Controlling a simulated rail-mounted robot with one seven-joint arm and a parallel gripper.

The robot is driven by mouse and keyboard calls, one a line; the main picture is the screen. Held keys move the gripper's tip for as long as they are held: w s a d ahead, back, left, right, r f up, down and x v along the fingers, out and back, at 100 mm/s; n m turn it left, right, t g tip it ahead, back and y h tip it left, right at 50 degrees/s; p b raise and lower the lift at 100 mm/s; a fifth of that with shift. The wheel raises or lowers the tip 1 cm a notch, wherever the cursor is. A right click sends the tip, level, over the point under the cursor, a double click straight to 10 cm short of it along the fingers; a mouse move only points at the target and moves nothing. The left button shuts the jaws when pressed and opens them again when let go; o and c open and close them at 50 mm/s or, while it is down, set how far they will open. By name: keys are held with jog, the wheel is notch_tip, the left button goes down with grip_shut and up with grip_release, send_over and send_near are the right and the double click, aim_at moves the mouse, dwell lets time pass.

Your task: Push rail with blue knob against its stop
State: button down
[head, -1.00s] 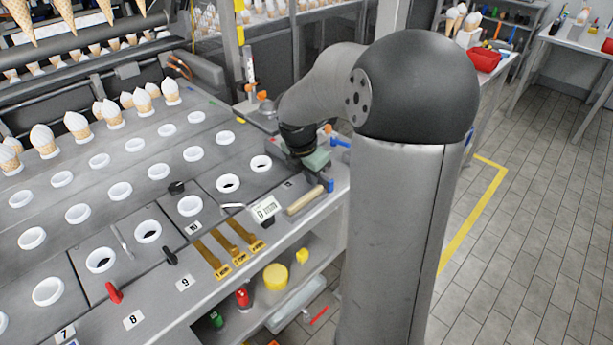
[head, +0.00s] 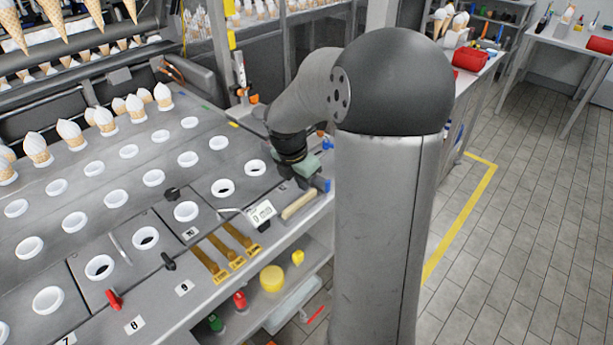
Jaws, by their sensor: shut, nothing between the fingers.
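A small blue knob (head: 322,185) sits at the right front edge of the worktop, just beyond a wooden handle. Another blue piece (head: 327,146) shows farther back, beside my arm. The rail itself is not clearly made out; my arm and a grey-green block cover that area. My gripper (head: 304,171) is shut and empty, low over the worktop at its right end, close behind the blue knob. Its fingertips are too small and hidden to tell whether they touch the knob or the rail.
A wooden handle (head: 299,205) and a white label card (head: 261,214) lie just in front of the gripper. Brass strips (head: 228,250), a black knob (head: 168,261) and a red knob (head: 114,299) stand farther left. White cone holders fill the worktop. Floor (head: 530,250) is clear at right.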

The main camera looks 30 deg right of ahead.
jog(key=shift+s+a+r, duration=0.1)
jog(key=shift+a+r, duration=0.15)
jog(key=shift+a, duration=0.2)
jog(key=shift+s+a+r, duration=0.1)
jog(key=shift+a+r, duration=0.1)
jog(key=shift+a, duration=0.25)
jog(key=w+v, duration=0.1)
jog(key=v, duration=0.8)
jog(key=s+a+f+m+y, duration=0.1)
jog(key=s+a+f+m, duration=0.2)
jog(key=s+a+m, duration=0.4)
jog(key=s+a+f+m+y, duration=0.1)
jog(key=s+a+f+m, duration=0.2)
jog(key=s+a+m, duration=0.4)
jog(key=s+m, duration=0.6)
jog(key=s, duration=0.1)
jog(key=shift+a+f+m+y, duration=0.2)
jog(key=shift+a+m+y, duration=0.2)
